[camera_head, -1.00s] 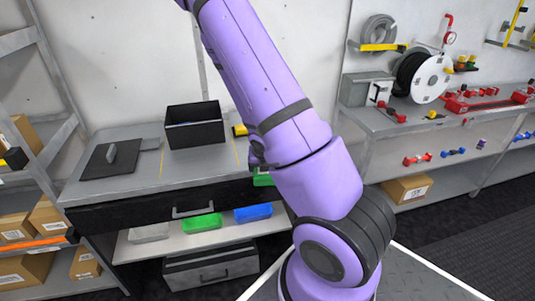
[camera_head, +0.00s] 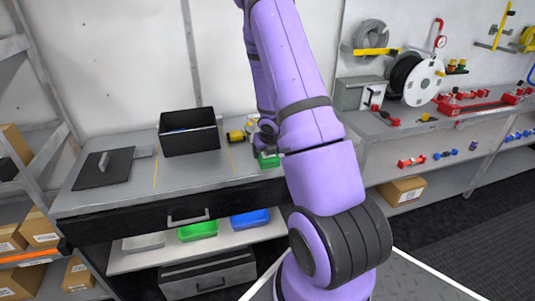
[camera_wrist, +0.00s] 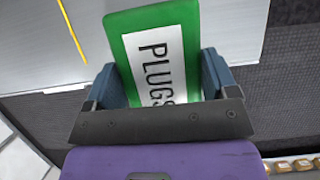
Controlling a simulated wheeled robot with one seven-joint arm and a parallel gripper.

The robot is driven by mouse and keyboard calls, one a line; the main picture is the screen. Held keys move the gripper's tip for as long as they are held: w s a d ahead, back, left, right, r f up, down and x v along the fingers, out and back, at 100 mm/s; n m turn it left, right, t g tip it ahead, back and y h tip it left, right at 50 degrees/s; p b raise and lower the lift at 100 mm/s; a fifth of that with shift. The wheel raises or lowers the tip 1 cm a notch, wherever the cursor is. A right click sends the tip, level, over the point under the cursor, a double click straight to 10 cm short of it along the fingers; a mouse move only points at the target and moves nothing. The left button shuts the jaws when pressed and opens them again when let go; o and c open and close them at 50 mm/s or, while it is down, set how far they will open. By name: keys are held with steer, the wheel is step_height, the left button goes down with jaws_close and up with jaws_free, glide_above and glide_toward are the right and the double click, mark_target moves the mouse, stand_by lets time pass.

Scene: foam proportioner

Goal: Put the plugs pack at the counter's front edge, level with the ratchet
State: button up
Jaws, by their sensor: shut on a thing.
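The plugs pack is a green block with a white label reading PLUGS. In the wrist view the pack (camera_wrist: 125,22) sits between the two blue-grey fingers of my gripper (camera_wrist: 165,80), which is shut on it. In the head view the green pack (camera_head: 269,160) shows at the right front part of the grey counter (camera_head: 200,178), with my gripper (camera_head: 266,143) over it, partly hidden by my arm. I cannot tell whether the pack touches the counter. A small grey item (camera_head: 104,162) stands on a black mat; I cannot tell whether it is the ratchet.
A black open bin (camera_head: 190,142) stands at the back of the counter, with a yellow-and-black item (camera_head: 237,136) to its right. The black mat (camera_head: 90,178) lies at the left. The front middle of the counter is clear. A black drawer (camera_head: 170,212) lies below.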

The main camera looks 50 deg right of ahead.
steer(key=shift+w+d+f, duration=0.1)
steer(key=shift+w+d, duration=0.5)
steer(key=shift+d, duration=0.3)
steer(key=shift+w+d+f, duration=0.1)
steer(key=shift+w+d, duration=0.5)
steer(key=shift+d, duration=0.25)
steer(key=shift+f, duration=1.75)
steer(key=o, duration=0.9)
steer(key=shift+r, duration=0.1)
